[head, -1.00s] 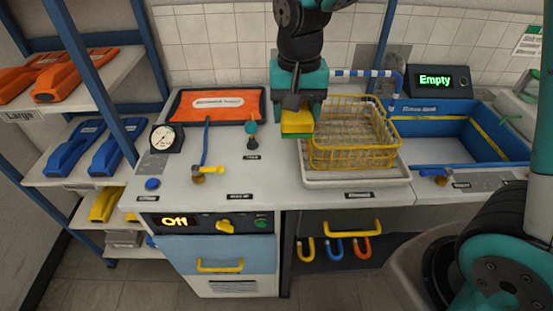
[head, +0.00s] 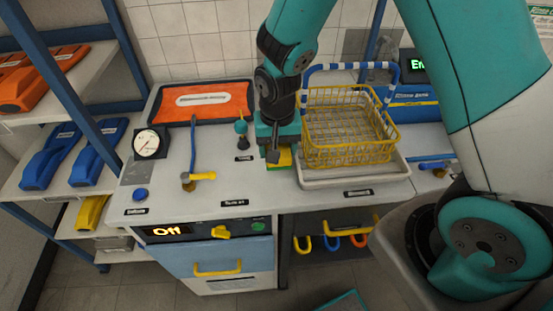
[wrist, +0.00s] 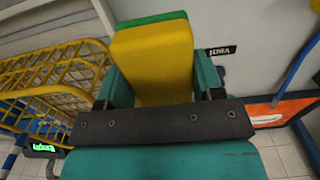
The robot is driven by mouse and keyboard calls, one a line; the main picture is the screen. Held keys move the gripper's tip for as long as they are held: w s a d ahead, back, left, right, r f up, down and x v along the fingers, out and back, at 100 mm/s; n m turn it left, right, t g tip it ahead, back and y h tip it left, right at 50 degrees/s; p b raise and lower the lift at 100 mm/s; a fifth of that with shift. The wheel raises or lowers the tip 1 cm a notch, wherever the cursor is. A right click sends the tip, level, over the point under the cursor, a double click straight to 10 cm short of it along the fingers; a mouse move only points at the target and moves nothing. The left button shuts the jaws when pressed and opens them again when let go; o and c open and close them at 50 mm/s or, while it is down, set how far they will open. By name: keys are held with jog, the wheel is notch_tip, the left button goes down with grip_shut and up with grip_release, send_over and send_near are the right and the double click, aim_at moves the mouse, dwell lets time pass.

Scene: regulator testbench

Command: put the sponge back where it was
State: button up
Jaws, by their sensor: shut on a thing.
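The sponge, yellow with a green side, is between my gripper's fingers in the head view (head: 279,158). In the wrist view the yellow face of the sponge (wrist: 152,62) fills the space between the two teal fingers. My gripper (head: 277,152) is shut on it and points down, just left of the yellow wire basket (head: 350,125). The sponge looks low, near the white countertop (head: 235,176); I cannot tell whether it touches. Its underside is hidden.
The basket stands on a white tray (head: 352,179) close to the right of the sponge. A teal-topped nozzle (head: 241,135) stands close to the left. Countertop in front of the sponge is clear.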

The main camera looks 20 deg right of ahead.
jog(key=shift+f, duration=2.65)
jog(key=shift+f, duration=0.1)
jog(key=o, duration=0.6)
notch_tip(320, 180, up, 12)
jog(key=shift+b, duration=0.6)
jog(key=s+a+r+n+y, duration=0.1)
jog(key=s+r+n, duration=0.2)
jog(key=s+r, duration=0.2)
jog(key=s+a+r+n+y, duration=0.1)
jog(key=s+a+r+n, duration=0.1)
jog(key=s+r+n, duration=0.2)
jog(key=s+a+r+n+y, duration=0.1)
jog(key=s+r+n+y, duration=0.1)
jog(key=s+r, duration=0.4)
jog(key=shift+s+a+n, duration=0.15)
jog(key=shift+s+n, duration=0.3)
jog(key=shift+s, duration=0.4)
jog(key=shift+s+a+n, duration=0.15)
jog(key=shift+s+n, duration=0.3)
jog(key=shift+s, duration=0.4)
